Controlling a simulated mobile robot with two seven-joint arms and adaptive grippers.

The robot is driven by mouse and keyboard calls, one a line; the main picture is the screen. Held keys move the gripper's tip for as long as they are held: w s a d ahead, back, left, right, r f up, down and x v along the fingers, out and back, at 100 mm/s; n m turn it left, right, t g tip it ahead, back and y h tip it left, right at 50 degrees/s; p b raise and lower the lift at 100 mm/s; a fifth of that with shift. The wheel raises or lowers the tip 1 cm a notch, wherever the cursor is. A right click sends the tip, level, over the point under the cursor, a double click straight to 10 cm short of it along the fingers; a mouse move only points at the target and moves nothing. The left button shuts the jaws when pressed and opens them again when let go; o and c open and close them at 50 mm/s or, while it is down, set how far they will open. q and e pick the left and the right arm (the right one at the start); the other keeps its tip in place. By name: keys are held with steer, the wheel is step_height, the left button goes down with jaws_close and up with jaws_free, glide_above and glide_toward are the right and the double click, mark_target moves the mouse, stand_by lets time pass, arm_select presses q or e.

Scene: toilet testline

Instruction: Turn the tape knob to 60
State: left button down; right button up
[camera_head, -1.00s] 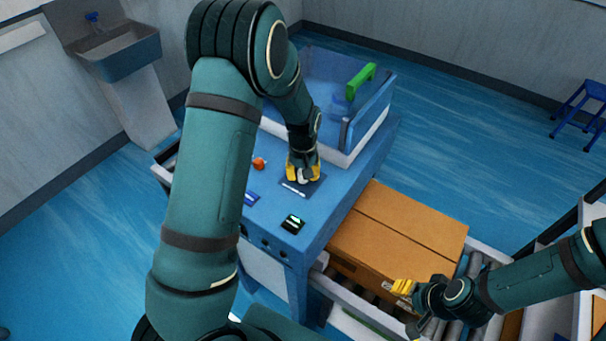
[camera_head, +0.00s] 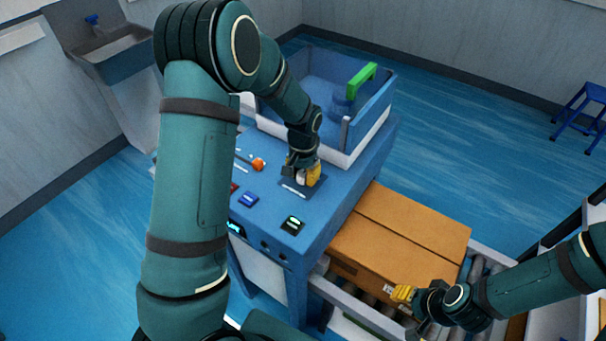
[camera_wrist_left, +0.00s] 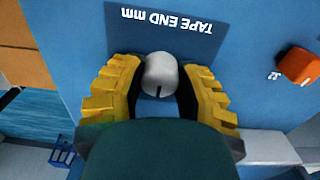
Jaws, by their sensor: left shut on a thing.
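The tape knob (camera_wrist_left: 161,74) is a small light-grey knob with a dark pointer line, on a dark plate (camera_wrist_left: 126,20) lettered "TAPE END mm". My left gripper (camera_head: 304,176) is on the knob on top of the blue machine. In the left wrist view its yellow ribbed fingers (camera_wrist_left: 160,92) stand on both sides of the knob, shut on it. In the head view the fingers partly hide the knob. No scale number for the pointer is readable. My right gripper (camera_head: 410,310) is low at the right, beside the cardboard box; its finger gap is unclear.
An orange knob (camera_head: 258,164) is left of the tape knob. A cardboard box (camera_head: 400,235) lies on the rollers.

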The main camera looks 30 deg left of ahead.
mark_target(303, 174)
stand_by(0.3)
arm_select(q)
steer(key=c, duration=0.6)
jaws_free()
steer(key=shift+r, duration=0.15)
step_height(303, 174, up, 12)
steer(key=shift+f, duration=0.15)
